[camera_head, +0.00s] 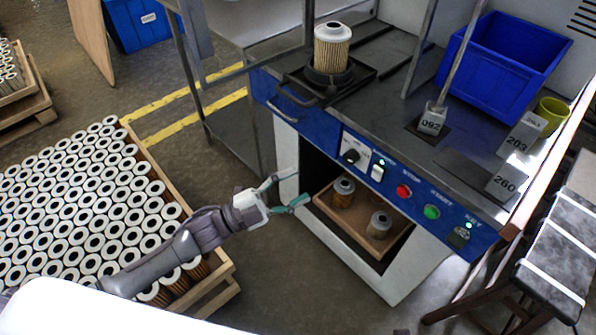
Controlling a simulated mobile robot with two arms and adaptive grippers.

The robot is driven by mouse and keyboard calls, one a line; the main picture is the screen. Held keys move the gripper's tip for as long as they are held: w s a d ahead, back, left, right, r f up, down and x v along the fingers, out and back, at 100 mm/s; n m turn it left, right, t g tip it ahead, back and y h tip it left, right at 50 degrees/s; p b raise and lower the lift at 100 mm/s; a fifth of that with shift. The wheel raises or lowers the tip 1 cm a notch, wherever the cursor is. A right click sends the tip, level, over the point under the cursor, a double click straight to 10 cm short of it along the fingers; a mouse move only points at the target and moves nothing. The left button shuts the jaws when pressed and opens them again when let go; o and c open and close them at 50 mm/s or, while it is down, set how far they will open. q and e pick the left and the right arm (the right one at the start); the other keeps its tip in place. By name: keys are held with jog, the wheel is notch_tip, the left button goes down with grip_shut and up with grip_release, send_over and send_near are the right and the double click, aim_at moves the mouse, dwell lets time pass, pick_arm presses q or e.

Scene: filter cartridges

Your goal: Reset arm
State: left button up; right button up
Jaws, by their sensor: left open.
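My left gripper (283,194) is open and empty. It hangs in the air between the crate of cartridges and the front of the machine, with its teal fingertips pointing toward the machine's lower opening. My left arm reaches in from the lower left over the crate's edge. My right gripper is not in view. A filter cartridge (332,47) stands upright in a dark holder on top of the machine (292,113), apart from the gripper.
A wooden crate (212,257) full of upright cartridges fills the left. Two cartridges stand on a brown tray (352,228) in the machine's lower opening. A blue bin (500,62), a yellow-green cup (551,114) and numbered blocks sit on the worktop. A bench (560,250) stands right.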

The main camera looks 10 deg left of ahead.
pick_arm(q)
jog(key=w+a+f+n+t+y, duration=0.3)
jog(key=a+f+n+y, duration=0.1)
jog(key=f+n+y, duration=0.5)
jog(key=s+a+f+n+g+y, duration=0.3)
jog(key=s+f, duration=0.1)
jog(key=f, duration=0.4)
jog(key=s+a+f+n+g+y, duration=0.2)
jog(key=s+f+n+g+y, duration=0.15)
jog(key=f, duration=0.45)
jog(key=s+a+f+n+g+p, duration=0.1)
jog(key=s+p, duration=0.4)
jog(key=s, duration=0.6)
jog(key=s+a+f+n+g+p, duration=0.1)
jog(key=s+f+g+p, duration=0.3)
jog(key=s, duration=0.8)
jog(key=s+a+f+n+g+y+p, duration=0.1)
jog(key=s+a+f+g+p, duration=0.1)
jog(key=s+f+p, duration=0.4)
jog(key=s+p, duration=0.1)
jog(key=s, duration=0.4)
jog(key=shift+s+a+n+g+p, duration=0.15)
jog(key=shift+a+n+g+p, duration=0.15)
jog(key=shift+n+g+p, duration=0.05)
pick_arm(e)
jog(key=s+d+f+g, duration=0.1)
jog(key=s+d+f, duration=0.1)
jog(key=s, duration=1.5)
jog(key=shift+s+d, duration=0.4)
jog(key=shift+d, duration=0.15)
